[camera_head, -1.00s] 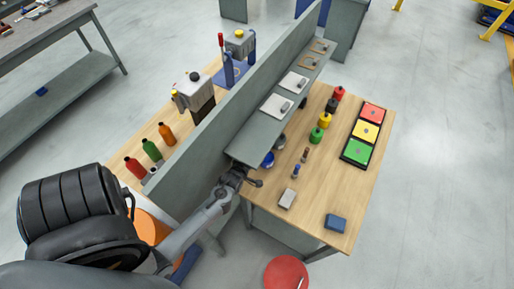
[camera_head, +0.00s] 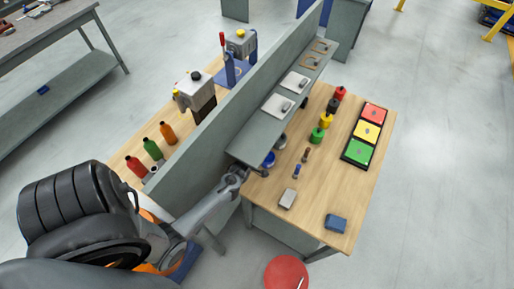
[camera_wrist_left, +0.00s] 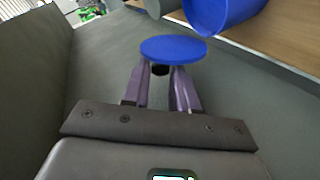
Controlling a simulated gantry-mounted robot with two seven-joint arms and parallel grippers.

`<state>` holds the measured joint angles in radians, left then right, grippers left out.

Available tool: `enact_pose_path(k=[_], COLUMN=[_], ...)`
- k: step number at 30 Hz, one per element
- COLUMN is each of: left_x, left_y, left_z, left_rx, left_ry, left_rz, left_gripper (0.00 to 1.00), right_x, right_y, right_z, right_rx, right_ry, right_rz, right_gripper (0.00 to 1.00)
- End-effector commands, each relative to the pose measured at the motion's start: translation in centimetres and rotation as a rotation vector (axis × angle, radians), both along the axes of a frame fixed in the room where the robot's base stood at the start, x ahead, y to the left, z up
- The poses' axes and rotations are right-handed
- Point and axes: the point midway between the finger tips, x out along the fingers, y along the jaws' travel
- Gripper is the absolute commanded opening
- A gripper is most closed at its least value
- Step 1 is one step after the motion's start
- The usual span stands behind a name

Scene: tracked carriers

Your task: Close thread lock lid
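In the left wrist view, a flat round blue lid (camera_wrist_left: 173,49) lies across the tips of my left gripper (camera_wrist_left: 161,72). A dark knob under the lid sits between the two purple fingers, which are close together and look shut on it; the tips are partly hidden by the lid. A blue container (camera_wrist_left: 222,14) is just beyond the lid to the right, its edge close beside the lid's. In the head view the blue container (camera_head: 268,159) is at the shelf's near end, and my left gripper (camera_head: 259,172) is just below it. My right gripper is not in view.
A grey shelf (camera_head: 257,135) and tall panel (camera_head: 205,130) run beside the container. On the wooden table (camera_head: 322,195) stand small bottles, a grey block (camera_head: 288,199), a blue block (camera_head: 336,223) and a coloured tray (camera_head: 344,151). A red round stool (camera_head: 286,273) is in front.

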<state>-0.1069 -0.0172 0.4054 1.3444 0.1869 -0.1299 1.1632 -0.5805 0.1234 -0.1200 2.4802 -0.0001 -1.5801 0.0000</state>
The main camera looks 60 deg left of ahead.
Motion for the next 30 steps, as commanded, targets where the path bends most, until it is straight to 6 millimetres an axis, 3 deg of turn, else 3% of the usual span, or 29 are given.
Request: enact_pose_path(k=[1, 5, 19, 30], left_x=[0.0, 0.0, 0.1, 0.9], left_y=[0.0, 0.0, -0.2, -1.7], left_z=[0.0, 0.0, 0.0, -0.3], left_rx=[0.0, 0.0, 0.022, 0.211], left_ry=[0.0, 0.0, 0.012, 0.11], left_rz=[0.0, 0.0, 0.0, 0.0], left_gripper=[0.2, 0.0, 0.0, 0.0], right_x=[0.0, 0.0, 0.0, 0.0], right_y=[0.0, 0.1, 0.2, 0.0], right_z=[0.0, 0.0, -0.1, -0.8], right_rx=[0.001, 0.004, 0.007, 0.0], right_ry=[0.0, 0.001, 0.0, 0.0], right_rz=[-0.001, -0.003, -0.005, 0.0], right_gripper=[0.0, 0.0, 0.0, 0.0])
